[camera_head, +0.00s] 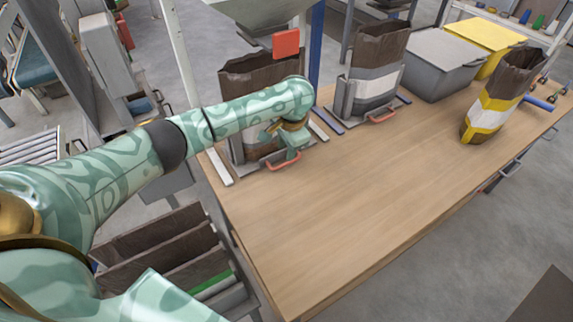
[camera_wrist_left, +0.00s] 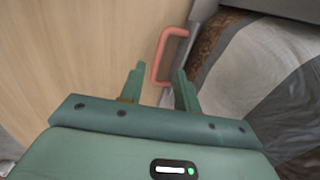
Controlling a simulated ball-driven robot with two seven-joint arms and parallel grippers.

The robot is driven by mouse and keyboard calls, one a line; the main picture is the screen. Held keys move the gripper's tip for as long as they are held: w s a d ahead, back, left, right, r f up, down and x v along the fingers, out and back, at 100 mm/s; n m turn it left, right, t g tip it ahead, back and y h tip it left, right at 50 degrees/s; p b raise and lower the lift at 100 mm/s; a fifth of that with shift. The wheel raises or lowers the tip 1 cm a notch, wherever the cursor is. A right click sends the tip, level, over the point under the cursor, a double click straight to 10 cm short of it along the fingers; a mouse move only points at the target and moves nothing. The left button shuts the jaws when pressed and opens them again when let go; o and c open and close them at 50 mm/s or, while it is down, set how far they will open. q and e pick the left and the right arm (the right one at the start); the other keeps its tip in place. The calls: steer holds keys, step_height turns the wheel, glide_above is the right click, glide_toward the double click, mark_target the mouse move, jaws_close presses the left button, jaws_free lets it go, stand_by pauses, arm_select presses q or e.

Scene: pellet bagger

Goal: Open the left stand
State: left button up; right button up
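The left stand (camera_head: 236,152) is a grey metal frame at the table's far left edge, holding a tall brown bag (camera_head: 238,82) with an open top. A red, U-shaped handle (camera_head: 284,165) sticks out at its foot; it also shows in the left wrist view (camera_wrist_left: 168,38). My left gripper (camera_head: 290,148) is at this handle and partly covers the stand. In the left wrist view my left gripper (camera_wrist_left: 159,69) is open, with the handle's near part lying between its fingertips. I cannot tell whether the fingers touch it. My right gripper is not in view.
A second stand with a brown, white and grey bag (camera_head: 374,72) and a red handle (camera_head: 381,117) stands to the right. Beyond are a grey bin (camera_head: 440,68), a yellow bin (camera_head: 490,38) and a yellow-white bag (camera_head: 492,105). The wooden table's (camera_head: 330,220) near part is clear.

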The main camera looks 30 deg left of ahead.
mark_target(283, 164)
arm_select(q)
steer(key=f+b, duration=0.1)
steer(key=f, duration=0.1)
steer(key=f+b, duration=0.1)
steer(key=f, duration=0.1)
steer(key=a+f, duration=0.1)
steer(key=f, duration=0.1)
steer(key=shift+w+b, duration=0.25)
steer(key=shift+b, duration=0.15)
jaws_close()
